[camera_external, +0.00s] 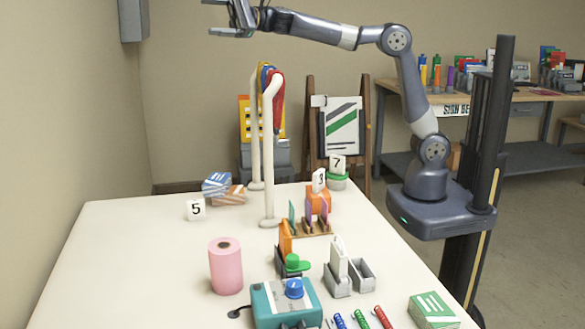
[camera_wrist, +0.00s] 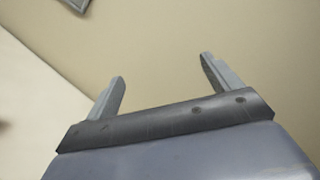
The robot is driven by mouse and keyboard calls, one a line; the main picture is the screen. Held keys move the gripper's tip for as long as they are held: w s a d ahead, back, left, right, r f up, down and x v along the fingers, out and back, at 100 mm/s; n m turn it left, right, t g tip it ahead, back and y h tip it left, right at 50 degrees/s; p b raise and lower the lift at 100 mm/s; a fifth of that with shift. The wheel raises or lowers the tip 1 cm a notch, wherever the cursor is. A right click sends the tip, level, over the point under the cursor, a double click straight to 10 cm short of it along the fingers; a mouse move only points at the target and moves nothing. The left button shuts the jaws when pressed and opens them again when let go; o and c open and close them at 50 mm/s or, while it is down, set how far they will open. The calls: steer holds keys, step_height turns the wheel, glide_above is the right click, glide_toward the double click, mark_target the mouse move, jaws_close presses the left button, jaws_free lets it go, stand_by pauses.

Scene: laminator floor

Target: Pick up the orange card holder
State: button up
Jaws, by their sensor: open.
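An orange piece (camera_external: 318,201) stands on the table at middle right, by a small sign with the number 3. It looks like the orange card holder, but it is small and partly covered by upright cards in front. A second orange piece (camera_external: 285,240) stands nearer, behind a green-topped item; I cannot tell its exact shape. My gripper (camera_external: 217,18) is high above the far part of the table, near the top edge of the picture, well away from both. In the wrist view my gripper (camera_wrist: 163,70) is open and empty, facing bare wall.
A wooden rack (camera_external: 322,231) with cards is in front. A pink roll (camera_external: 226,266), a teal device (camera_external: 270,305) and grey trays (camera_external: 362,277) stand nearer. The table's left part (camera_external: 110,250) is clear.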

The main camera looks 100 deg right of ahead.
steer(key=s+a+r+n+t+h, duration=0.1)
steer(key=a+r+n+h, duration=0.25)
steer(key=a, duration=0.55)
steer(key=s+a+r+n+t+h, duration=0.15)
steer(key=a+n, duration=0.25)
steer(key=a, duration=0.5)
steer(key=s+a+f+n+g+h+p, duration=0.1)
steer(key=s+a+f+n+g, duration=0.2)
steer(key=s+a+f+n, duration=0.35)
steer(key=s+a+f+n+g, duration=0.35)
steer(key=s+a+n, duration=0.4)
steer(key=a, duration=0.35)
steer(key=b, duration=0.2)
glide_toward(278, 254)
steer(key=shift+w+a+r, duration=0.1)
steer(key=shift+w+r, duration=1.05)
steer(key=shift+r, duration=0.05)
steer(key=shift+x, duration=3.8)
steer(key=shift+c, duration=0.5)
steer(key=c, duration=1)
